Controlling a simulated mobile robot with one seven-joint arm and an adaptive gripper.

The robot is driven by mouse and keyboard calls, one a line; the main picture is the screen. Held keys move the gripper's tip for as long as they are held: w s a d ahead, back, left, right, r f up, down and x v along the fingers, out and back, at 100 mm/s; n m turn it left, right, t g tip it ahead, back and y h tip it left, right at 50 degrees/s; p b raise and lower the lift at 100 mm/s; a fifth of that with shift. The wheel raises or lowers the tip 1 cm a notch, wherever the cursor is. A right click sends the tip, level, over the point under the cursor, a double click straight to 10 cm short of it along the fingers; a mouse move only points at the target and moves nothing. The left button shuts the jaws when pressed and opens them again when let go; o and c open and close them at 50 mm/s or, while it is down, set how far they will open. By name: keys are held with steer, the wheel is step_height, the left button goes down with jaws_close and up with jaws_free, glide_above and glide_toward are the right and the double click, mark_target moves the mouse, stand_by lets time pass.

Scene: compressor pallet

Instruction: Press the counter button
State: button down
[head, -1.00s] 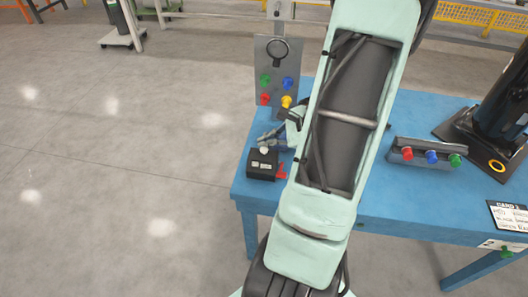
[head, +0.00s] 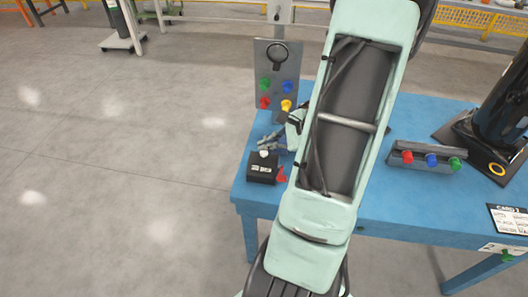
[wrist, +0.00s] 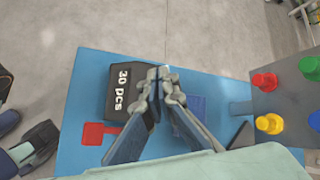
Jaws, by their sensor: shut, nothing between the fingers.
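The counter is a small black box (head: 262,170) at the left end of the blue table, with a pale round button (head: 264,154) at its back edge. In the wrist view the counter (wrist: 120,92) shows "30 pcs" on its face. My gripper (head: 268,143) is shut and empty, just behind and above the button in the head view. In the wrist view my gripper's closed fingertips (wrist: 160,74) overlap the counter's right edge and mostly hide the button. I cannot tell whether they touch it.
A grey panel (head: 275,92) with coloured knobs stands behind the gripper. A red piece (wrist: 94,134) lies beside the counter. A grey block with three coloured buttons (head: 426,157) and a black machine (head: 502,118) stand to the right on the blue table (head: 400,205).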

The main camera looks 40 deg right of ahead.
mark_target(266, 154)
steer(key=shift+f, duration=0.1)
steer(key=shift+f+b, duration=0.35)
steer(key=shift+b, duration=0.3)
steer(key=shift+f+b, duration=0.55)
steer(key=shift+b, duration=0.1)
stand_by(0.8)
steer(key=shift+r, duration=0.1)
steer(key=shift+r+p, duration=0.65)
steer(key=shift+r, duration=0.25)
steer(key=shift+r, duration=0.1)
step_height(266, 154, up, 5)
steer(key=p, duration=0.3)
steer(key=shift+p, duration=0.3)
